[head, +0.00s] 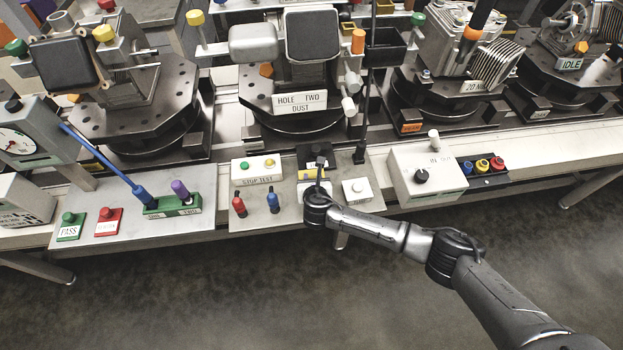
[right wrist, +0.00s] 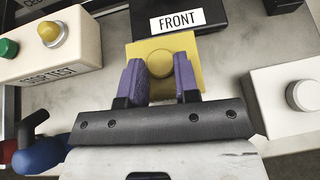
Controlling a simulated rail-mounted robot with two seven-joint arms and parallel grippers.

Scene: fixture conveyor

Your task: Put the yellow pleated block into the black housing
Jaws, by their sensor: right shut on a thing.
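The yellow block (right wrist: 190,50) shows in the right wrist view as a flat yellow plate with a round knob; its pleats are not visible. My right gripper (right wrist: 161,76) has its purple fingers shut on that knob. A black housing with a "FRONT" label (right wrist: 143,12) lies just beyond the block. In the head view the black housing (head: 318,151) sits on the grey bench plate, with a strip of the yellow block (head: 307,173) in front of it. My right gripper (head: 319,186) largely covers the block there. My left gripper is not in view.
A white "STOP TEST" box (head: 257,169) stands left of the housing, with red (head: 238,206) and blue (head: 273,202) plugs in front. A white button box (head: 357,189) is close on the right. A dark upright rod (head: 368,90) rises behind it.

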